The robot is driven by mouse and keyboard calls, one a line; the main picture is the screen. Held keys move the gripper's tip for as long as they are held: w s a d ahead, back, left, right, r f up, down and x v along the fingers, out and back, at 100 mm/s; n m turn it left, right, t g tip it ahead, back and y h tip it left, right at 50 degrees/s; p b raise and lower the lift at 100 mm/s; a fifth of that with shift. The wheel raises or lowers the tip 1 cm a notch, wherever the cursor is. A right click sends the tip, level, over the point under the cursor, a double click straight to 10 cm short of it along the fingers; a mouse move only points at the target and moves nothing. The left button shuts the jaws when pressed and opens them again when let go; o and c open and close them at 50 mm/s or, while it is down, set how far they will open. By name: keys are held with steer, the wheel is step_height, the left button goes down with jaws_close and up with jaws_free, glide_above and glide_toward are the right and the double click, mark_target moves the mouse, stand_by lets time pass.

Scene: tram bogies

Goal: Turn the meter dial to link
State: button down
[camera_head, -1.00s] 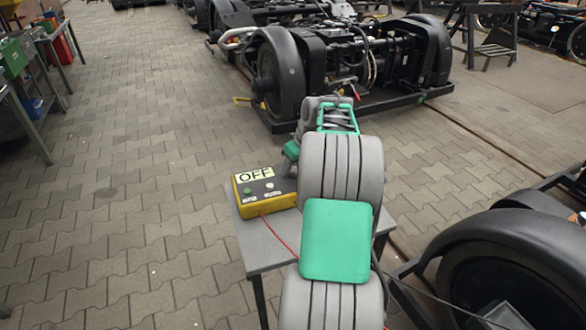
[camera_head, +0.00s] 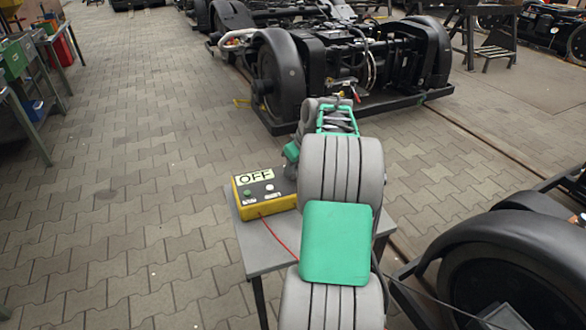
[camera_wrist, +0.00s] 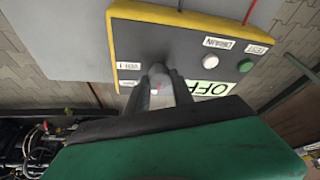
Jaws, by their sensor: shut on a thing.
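The meter (camera_head: 262,192) is a yellow box with a dark top, an OFF display, a green button and a white button. It sits on a small grey table, its right side hidden by my arm in the head view. In the wrist view the meter (camera_wrist: 180,20) appears upside down. My gripper (camera_wrist: 158,80) is shut on the grey dial (camera_wrist: 157,70) on its top face. The fingers cover most of the dial, so its pointer is hard to read. Labels DRAIN, TEST and one near the dial, partly covered, show around it.
The grey table (camera_head: 252,250) carries the meter, with a red cable (camera_head: 280,238) running from it. A large black bogie (camera_head: 340,70) stands behind, and a black wheel (camera_head: 530,260) is at the right. Paved floor at the left is open.

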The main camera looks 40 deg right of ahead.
mark_target(291, 186)
steer(key=m+h, duration=0.1)
steer(key=m, duration=0.1)
steer(key=m+p, duration=0.1)
steer(key=m, duration=0.1)
steer(key=shift+w+a+r+h, duration=0.1)
steer(key=shift+a+h, duration=0.1)
steer(key=shift+h, duration=0.2)
steer(key=m+g+h+p, duration=0.1)
steer(key=m, duration=0.3)
steer(key=shift+m+p, duration=0.3)
steer(key=shift+m, duration=0.1)
steer(key=c, duration=1.1)
jaws_free()
steer(key=p+v, duration=0.1)
steer(key=v, duration=0.6)
steer(key=shift+a+r, duration=0.25)
